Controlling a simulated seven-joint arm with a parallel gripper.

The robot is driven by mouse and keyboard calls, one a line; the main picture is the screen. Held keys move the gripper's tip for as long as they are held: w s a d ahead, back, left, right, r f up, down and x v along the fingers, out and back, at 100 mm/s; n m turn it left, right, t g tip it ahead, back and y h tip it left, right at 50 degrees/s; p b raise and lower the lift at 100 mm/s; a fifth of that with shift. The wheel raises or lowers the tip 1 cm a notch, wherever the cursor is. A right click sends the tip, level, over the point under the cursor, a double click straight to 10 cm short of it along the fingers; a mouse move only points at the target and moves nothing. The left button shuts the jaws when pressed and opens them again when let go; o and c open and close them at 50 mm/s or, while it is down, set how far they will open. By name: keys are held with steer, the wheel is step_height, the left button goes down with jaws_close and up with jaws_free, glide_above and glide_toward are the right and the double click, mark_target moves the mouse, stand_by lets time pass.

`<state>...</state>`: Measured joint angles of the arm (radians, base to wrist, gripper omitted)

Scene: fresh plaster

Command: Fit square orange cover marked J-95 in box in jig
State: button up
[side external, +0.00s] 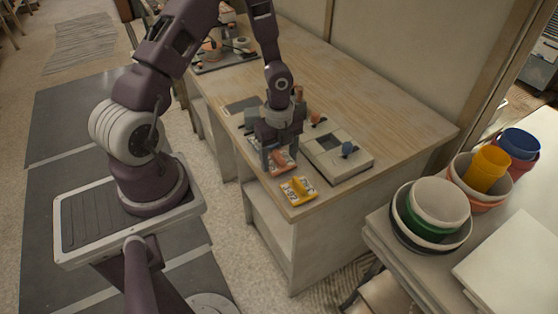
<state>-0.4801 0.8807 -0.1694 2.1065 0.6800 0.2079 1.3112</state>
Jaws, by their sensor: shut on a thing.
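My gripper (279,153) points down over the front left part of the wooden table, its fingers shut on an orange piece (281,165) that looks like a cover. The fingers hide part of this piece, and I cannot read any marking on it. I cannot tell whether it is lifted or touches what is under it. A pale grey block (352,172), which looks like the jig, lies just right of my gripper.
A yellow-orange piece on a printed card (298,190) lies near the table's front corner. A dark flat plate (241,104) lies behind and left of my gripper. The table's back right is bare. Stacked bowls (438,205) and a yellow cup (488,168) stand on a separate table.

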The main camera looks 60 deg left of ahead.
step_height(320, 180, up, 9)
steer(key=w+f, duration=0.2)
steer(key=w, duration=1.4)
steer(key=shift+d+f, duration=0.35)
steer(key=shift+d, duration=0.1)
steer(key=shift+f, duration=0.35)
steer(key=shift+f, duration=0.9)
steer(key=shift+f, duration=0.15)
steer(key=shift+f, duration=0.65)
steer(key=shift+s+f, duration=0.15)
steer(key=shift+f, duration=0.05)
